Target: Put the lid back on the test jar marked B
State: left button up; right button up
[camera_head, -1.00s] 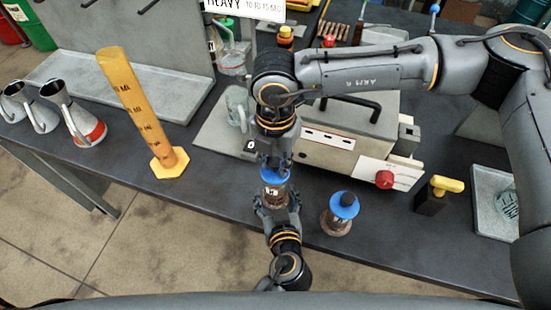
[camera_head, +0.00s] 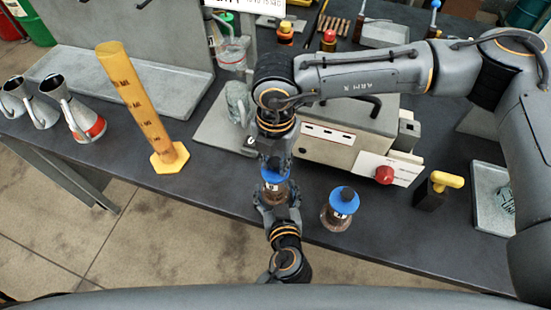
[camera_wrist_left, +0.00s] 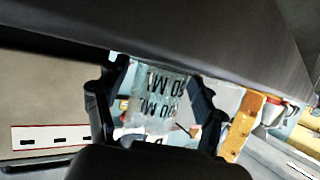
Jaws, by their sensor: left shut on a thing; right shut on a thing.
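A test jar (camera_head: 274,196) with brownish contents is upright in my left gripper (camera_head: 276,206), which comes up from the bottom of the head view and is shut around its body. Its label is too small to read. A blue lid (camera_head: 272,184) is at the jar's top. My right gripper (camera_head: 276,166) points down from above and is shut on the lid. I cannot tell whether the lid is fully seated. In the left wrist view a clear vessel with ML marks (camera_wrist_left: 155,98) shows between the left fingers (camera_wrist_left: 158,115).
A second jar with a blue lid (camera_head: 340,206) stands to the right near the front edge. Behind are a grey bath box (camera_head: 345,150) with a red knob (camera_head: 384,174) and a glass jug (camera_head: 238,103). A tall amber cylinder (camera_head: 140,108) stands left. The front table between is clear.

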pick_arm(q)
jog(key=shift+s+f, duration=0.1)
jog(key=shift+f, duration=0.1)
pick_arm(e)
jog(key=shift+f, duration=0.65)
jog(key=o, duration=0.9)
pick_arm(q)
jog(key=shift+f, duration=0.1)
pick_arm(e)
notch_tip(320, 180, up, 12)
jog(key=shift+s, duration=0.1)
pick_arm(q)
jog(key=o, duration=1.7)
jog(key=shift+o, duration=0.2)
